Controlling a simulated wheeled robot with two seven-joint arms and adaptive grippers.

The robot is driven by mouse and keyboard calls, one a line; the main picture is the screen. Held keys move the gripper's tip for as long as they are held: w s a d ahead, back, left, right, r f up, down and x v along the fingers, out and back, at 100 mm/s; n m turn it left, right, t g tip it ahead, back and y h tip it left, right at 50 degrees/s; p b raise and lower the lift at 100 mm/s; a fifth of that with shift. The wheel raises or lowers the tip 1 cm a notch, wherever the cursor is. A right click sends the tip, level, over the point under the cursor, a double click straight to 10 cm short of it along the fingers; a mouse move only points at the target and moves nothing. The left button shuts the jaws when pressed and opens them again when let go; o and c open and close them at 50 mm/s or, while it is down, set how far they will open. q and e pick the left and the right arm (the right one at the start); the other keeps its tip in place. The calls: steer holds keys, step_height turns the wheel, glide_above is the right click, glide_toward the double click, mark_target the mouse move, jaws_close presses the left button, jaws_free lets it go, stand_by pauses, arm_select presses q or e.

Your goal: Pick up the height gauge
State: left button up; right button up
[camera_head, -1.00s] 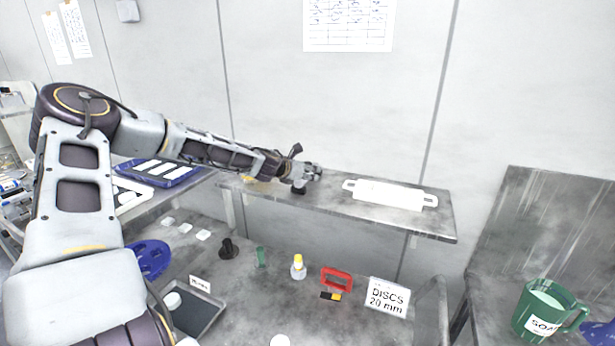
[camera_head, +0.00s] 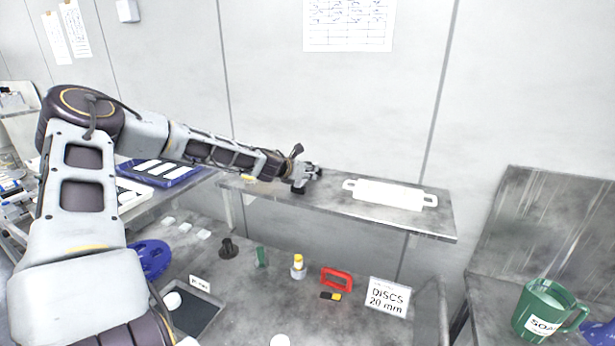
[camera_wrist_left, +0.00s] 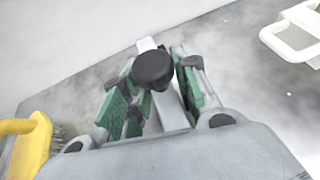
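The thing between my left fingers in the left wrist view has a round black knob or disc (camera_wrist_left: 153,69) and a pale grey upright part below it. I take it for the height gauge, but its full shape is hidden. My left gripper (camera_head: 306,176) is low over the left part of the wall shelf (camera_head: 425,222). In the left wrist view its green-padded fingers (camera_wrist_left: 158,100) stand apart on either side of the thing, with gaps showing. I cannot see firm contact. In the head view the gripper hides most of it. My right gripper is not in view.
A yellow-handled brush (camera_wrist_left: 30,140) lies left of the gripper on the shelf. A white two-handled tray (camera_head: 388,194) lies to its right. The bench below holds a red frame (camera_head: 337,279), a discs sign (camera_head: 387,297) and bottles. A green soap jug (camera_head: 545,310) stands far right.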

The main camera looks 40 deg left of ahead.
arm_select(q)
jaws_close()
steer(key=shift+r, duration=0.2)
steer(key=shift+r+b, duration=0.3)
steer(key=shift+r, duration=4.55)
steer(key=shift+f, duration=0.1)
